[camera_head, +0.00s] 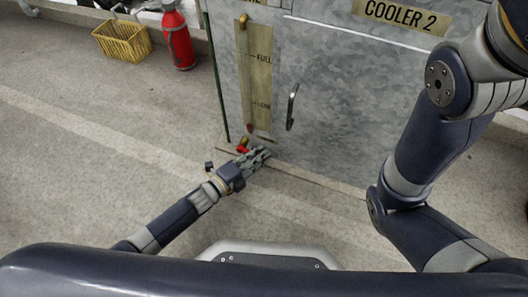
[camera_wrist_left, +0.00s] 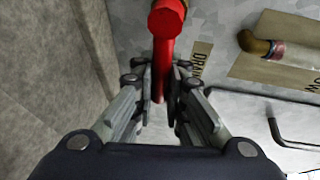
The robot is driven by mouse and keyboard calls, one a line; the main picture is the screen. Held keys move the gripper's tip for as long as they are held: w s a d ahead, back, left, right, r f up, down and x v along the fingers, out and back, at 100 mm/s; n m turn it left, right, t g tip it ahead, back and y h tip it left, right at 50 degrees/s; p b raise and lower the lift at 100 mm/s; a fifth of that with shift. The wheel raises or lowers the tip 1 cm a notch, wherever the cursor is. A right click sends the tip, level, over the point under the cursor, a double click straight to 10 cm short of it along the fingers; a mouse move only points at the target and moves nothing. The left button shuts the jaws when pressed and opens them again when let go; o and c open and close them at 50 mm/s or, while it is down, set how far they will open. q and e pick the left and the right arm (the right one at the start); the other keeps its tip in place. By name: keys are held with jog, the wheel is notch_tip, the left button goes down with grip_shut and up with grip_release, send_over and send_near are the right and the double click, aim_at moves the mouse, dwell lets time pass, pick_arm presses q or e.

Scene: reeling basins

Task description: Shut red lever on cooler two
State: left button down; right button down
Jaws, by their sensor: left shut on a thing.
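Cooler two (camera_head: 340,95) is a mottled grey metal cabinet with a "COOLER 2" label (camera_head: 405,14). The red lever (camera_head: 242,149) sits low near its left front corner, by a small brass fitting (camera_head: 244,140). My left gripper (camera_head: 262,153) is at the lever, low over the floor. In the left wrist view the red lever (camera_wrist_left: 163,55) runs down between the two fingers of my left gripper (camera_wrist_left: 160,90), which are closed on it. Its far part is hidden between the fingers. My right arm comes in at the right; its gripper is out of view.
A level gauge (camera_head: 258,80) and a dark handle (camera_head: 291,107) are on the cabinet front. A "DRAIN" label (camera_wrist_left: 201,62) is beside the lever. A red extinguisher (camera_head: 178,40) and yellow basket (camera_head: 122,41) stand at the back left. The concrete floor at left is clear.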

pick_arm(q)
jog(key=shift+f, duration=0.1)
jog(key=c, duration=1.6)
grip_release()
jog(key=v, duration=1.2)
